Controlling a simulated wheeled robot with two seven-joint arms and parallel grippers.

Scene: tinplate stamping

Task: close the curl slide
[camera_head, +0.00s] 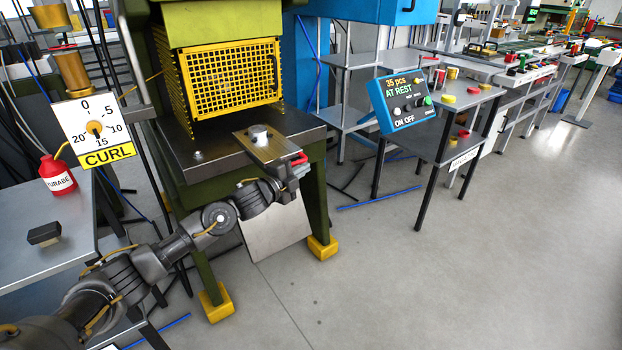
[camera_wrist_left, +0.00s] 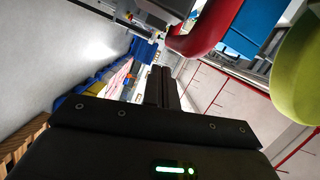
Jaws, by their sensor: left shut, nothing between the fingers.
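The curl slide (camera_head: 277,151) is a flat metal plate sticking out from the front of the green press, below the yellow mesh guard (camera_head: 232,76). A pale round piece (camera_head: 258,133) sits on it. Its red handle (camera_head: 299,158) is at the outer end and also shows in the left wrist view (camera_wrist_left: 212,28). My left gripper (camera_head: 297,172) is at that outer end, close to the handle. Its fingers (camera_wrist_left: 162,82) are together and empty. I cannot tell whether they touch the handle or slide. My right gripper is not in view.
A CURL dial (camera_head: 93,131) stands at the left. A red bottle (camera_head: 57,176) and a dark block (camera_head: 44,234) rest on the left table (camera_head: 45,265). A blue control box (camera_head: 405,98) reads "35 pcs AT REST". The floor at the right is clear.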

